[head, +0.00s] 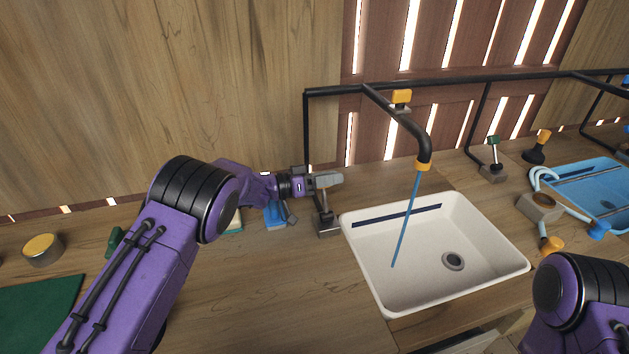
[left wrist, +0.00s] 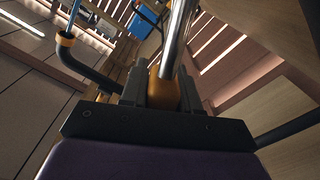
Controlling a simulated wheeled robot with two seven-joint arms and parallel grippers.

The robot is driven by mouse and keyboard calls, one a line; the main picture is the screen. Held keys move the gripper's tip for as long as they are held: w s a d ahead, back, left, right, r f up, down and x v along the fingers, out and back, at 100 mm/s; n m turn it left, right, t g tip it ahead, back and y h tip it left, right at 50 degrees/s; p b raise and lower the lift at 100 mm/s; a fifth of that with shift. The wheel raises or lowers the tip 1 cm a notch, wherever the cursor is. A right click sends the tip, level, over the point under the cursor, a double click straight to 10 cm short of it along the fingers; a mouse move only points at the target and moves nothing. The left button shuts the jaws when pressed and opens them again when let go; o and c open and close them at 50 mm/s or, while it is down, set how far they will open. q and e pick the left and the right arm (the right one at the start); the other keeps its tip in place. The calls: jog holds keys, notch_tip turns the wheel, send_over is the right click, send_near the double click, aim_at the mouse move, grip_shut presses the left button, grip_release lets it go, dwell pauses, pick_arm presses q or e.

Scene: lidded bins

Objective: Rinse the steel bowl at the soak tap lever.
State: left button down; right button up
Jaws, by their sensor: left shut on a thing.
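My left gripper (head: 328,180) is at the lever (head: 325,213) left of the white sink. In the left wrist view its jaws are shut on the lever's orange knob (left wrist: 163,92), with the steel rod (left wrist: 180,38) running away from it. In the head view the gripper hides the knob. A blue stream (head: 407,220) falls from the black tap spout (head: 424,150) with an orange ring into the white sink (head: 370,262). I make out no steel bowl in either view. My right arm enters at the lower right; its gripper is out of view.
A second lever with a green knob (head: 494,139) stands behind the sink. A blue basin (head: 565,172) is at the right. A blue brush-like thing (head: 275,215) lies beside my left wrist. A round tin (head: 42,249) and green mat (head: 38,305) are at left. The sink holds only the stream.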

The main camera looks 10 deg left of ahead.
pick_arm(q)
jog(key=shift+s+d+r, duration=0.2)
jog(key=shift+s+d, duration=0.05)
jog(key=shift+s, duration=0.25)
jog(key=c, duration=0.9)
grip_release()
pick_arm(e)
jog(key=shift+s+d+r, duration=0.1)
jog(key=shift+s+r, duration=0.05)
jog(key=shift+s, duration=0.2)
pick_arm(q)
jog(key=b+v, duration=0.2)
jog(key=v, duration=0.8)
jog(key=shift+a, duration=0.25)
pick_arm(e)
notch_tip(320, 180, down, 2)
jog(key=shift+f, duration=0.15)
